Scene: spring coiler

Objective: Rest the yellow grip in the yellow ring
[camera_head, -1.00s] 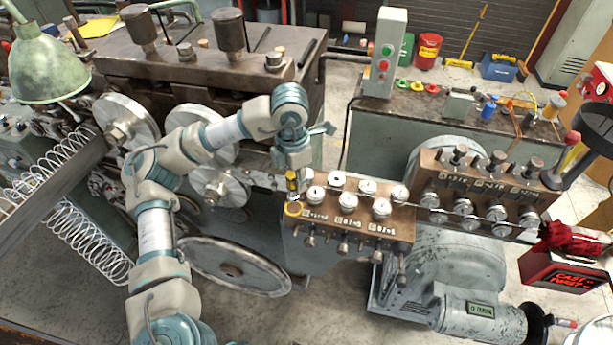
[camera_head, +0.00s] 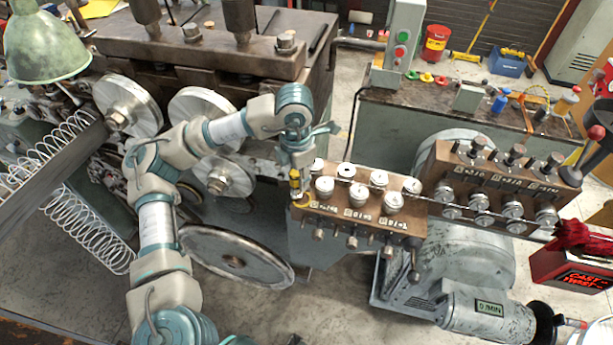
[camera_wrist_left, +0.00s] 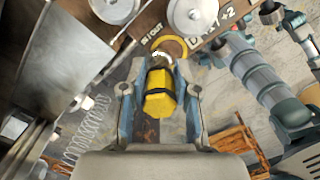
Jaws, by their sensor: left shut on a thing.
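My left gripper (camera_head: 298,168) is shut on the yellow grip (camera_wrist_left: 159,94), which shows between the fingers in the left wrist view with a dark band around it. In the head view the grip (camera_head: 295,184) hangs below the gripper at the left end of the brown roller block. The yellow ring (camera_wrist_left: 172,46) lies at the block's edge, just beyond the grip's far end in the left wrist view. In the head view the ring (camera_head: 301,204) is small and partly hidden by the grip. I cannot tell whether they touch. My right gripper is not in view.
The brown block (camera_head: 330,217) carries several silver rollers just right of the grip. A second roller block (camera_head: 470,180) stands further right. Large metal wheels (camera_head: 222,178) and a big flywheel (camera_head: 236,258) are on the left. A red box (camera_head: 570,265) stands at far right.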

